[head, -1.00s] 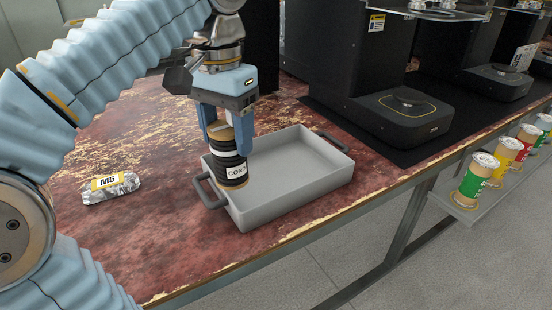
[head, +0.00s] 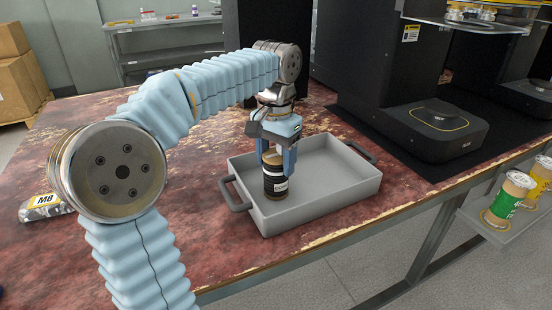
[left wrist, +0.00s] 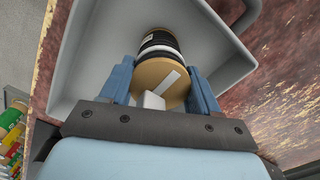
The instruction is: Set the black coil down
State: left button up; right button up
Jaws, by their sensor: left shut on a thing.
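The black coil (head: 275,182) is a spool with tan end discs and a white label band. My left gripper (head: 276,168) points down and is shut on it, one blue finger on either side. The coil is upright inside the left part of the grey tray (head: 335,203); whether its bottom touches the tray floor I cannot tell. In the left wrist view the coil (left wrist: 160,72) sits between the fingers, its tan end disc towards me, with the tray wall (left wrist: 85,65) around it. My right gripper is not in view.
A silver packet (head: 45,207) lies on the worn red bench at left. Black machines (head: 425,125) stand at the back right. Tan spools with coloured labels (head: 508,198) stand on a shelf at the right. The tray's right part is empty.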

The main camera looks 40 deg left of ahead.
pick_arm(q)
jog(key=shift+f, duration=0.15)
jog(key=o, duration=1.2)
jog(key=shift+c, duration=0.2)
notch_tip(320, 180, up, 11)
jog(key=shift+r+p, duration=0.1)
jog(key=shift+p, duration=0.95)
jog(key=shift+r, duration=0.6)
